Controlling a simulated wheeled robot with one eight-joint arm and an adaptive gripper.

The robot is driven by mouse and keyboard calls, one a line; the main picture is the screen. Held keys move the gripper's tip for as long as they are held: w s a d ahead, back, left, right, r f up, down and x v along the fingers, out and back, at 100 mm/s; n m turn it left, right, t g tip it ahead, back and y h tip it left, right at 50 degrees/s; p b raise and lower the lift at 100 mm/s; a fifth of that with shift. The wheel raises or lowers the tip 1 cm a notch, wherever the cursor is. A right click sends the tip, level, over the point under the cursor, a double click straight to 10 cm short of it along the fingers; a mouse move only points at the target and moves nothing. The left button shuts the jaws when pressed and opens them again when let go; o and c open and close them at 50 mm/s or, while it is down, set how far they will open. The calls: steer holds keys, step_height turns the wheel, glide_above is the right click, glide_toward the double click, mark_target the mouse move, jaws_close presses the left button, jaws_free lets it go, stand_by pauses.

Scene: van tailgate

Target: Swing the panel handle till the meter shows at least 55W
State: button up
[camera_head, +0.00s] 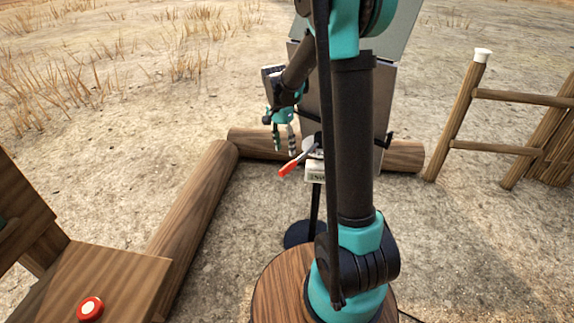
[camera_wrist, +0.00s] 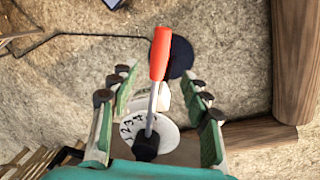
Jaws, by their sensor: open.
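The panel handle has a red grip (camera_head: 288,168) on a thin metal lever, and it points down-left in the head view. In the wrist view the red-tipped handle (camera_wrist: 159,55) stands upright in the picture, over a white numbered dial (camera_wrist: 165,138). My gripper (camera_head: 284,148) hangs just above the handle, fingers down. In the wrist view my gripper (camera_wrist: 160,85) is open, with its fingers on either side of the lever and apart from it. The meter (camera_head: 316,173) is a small pale box below the handle; its reading is too small to tell. The grey panel (camera_head: 385,92) is partly hidden by my arm.
Logs (camera_head: 196,215) lie on the ground to the left and behind the panel stand. A wooden fence (camera_head: 520,98) stands at right. The sandy ground at left is open.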

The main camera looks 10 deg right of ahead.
mark_target(287, 165)
steer(key=f, duration=0.5)
steer(key=s+f, duration=0.1)
steer(key=f, duration=0.2)
steer(key=shift+d, duration=0.4)
steer(key=shift+c, duration=0.5)
jaws_close()
